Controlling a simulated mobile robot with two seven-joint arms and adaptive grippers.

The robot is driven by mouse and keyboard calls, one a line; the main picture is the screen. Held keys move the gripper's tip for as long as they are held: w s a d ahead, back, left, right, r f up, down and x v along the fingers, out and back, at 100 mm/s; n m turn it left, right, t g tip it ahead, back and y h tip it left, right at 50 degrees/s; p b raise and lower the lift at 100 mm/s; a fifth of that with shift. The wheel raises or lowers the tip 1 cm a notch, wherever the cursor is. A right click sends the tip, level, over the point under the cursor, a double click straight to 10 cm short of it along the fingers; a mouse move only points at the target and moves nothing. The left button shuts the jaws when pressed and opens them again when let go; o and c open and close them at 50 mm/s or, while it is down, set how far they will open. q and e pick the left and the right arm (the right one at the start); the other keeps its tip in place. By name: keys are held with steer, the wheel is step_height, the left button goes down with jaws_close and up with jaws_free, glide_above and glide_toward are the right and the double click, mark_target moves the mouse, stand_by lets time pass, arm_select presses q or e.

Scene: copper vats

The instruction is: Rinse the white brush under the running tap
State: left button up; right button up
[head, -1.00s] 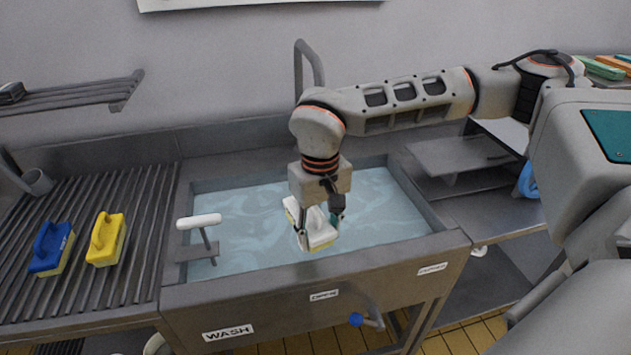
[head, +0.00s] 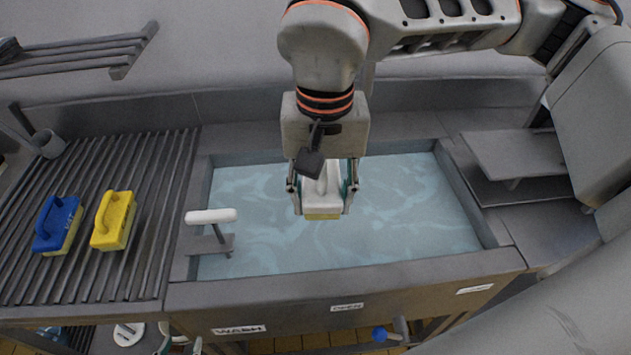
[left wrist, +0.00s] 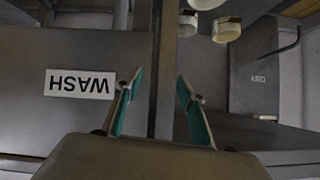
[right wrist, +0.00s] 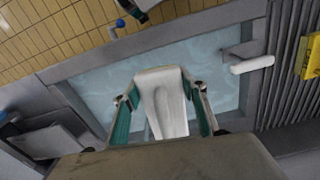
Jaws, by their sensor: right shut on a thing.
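The white brush (head: 322,211), with a white handle and yellowish bristles at the bottom, is held over the basin (head: 345,277) of water. My right gripper (head: 322,200) is shut on it, one finger on each side. The right wrist view shows the white brush (right wrist: 166,100) between the fingers. The tap (head: 369,78) is almost wholly hidden behind my right arm; I cannot see a stream of water. My left gripper (head: 180,347) is low at the front, below the WASH label (head: 239,330). In the left wrist view it (left wrist: 158,88) is open and empty.
A white-handled lever (head: 211,216) stands at the basin's left side. A blue brush (head: 57,225) and a yellow brush (head: 113,220) lie on the ribbed drainboard (head: 150,240). A blue-knobbed lever (head: 380,333) sits below the OPEN label (head: 347,307). A grey shelf (head: 515,160) is at the right.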

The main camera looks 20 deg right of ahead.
steer(key=shift+w+d, duration=0.1)
steer(key=shift+d, duration=0.45)
steer(key=shift+w+d+f, duration=0.1)
steer(key=shift+w+d, duration=0.05)
steer(key=shift+d, duration=0.2)
arm_select(q)
steer(key=shift+s+a+f+g+y+p, duration=0.25)
steer(key=shift+s+a+p, duration=0.5)
steer(key=shift+p, duration=0.45)
arm_select(e)
steer(key=w+d+f, duration=0.2)
steer(key=w+d, duration=0.4)
steer(key=d, duration=0.4)
steer(key=shift+w+f, duration=0.25)
arm_select(q)
steer(key=shift+d+r, duration=0.1)
steer(key=shift+r, duration=0.05)
steer(key=shift+r, duration=0.1)
arm_select(e)
steer(key=shift+s+d, duration=0.3)
steer(key=shift+s, duration=0.2)
arm_select(q)
steer(key=shift+r, duration=0.1)
arm_select(e)
steer(key=shift+w+a, duration=0.15)
steer(key=shift+w, duration=0.05)
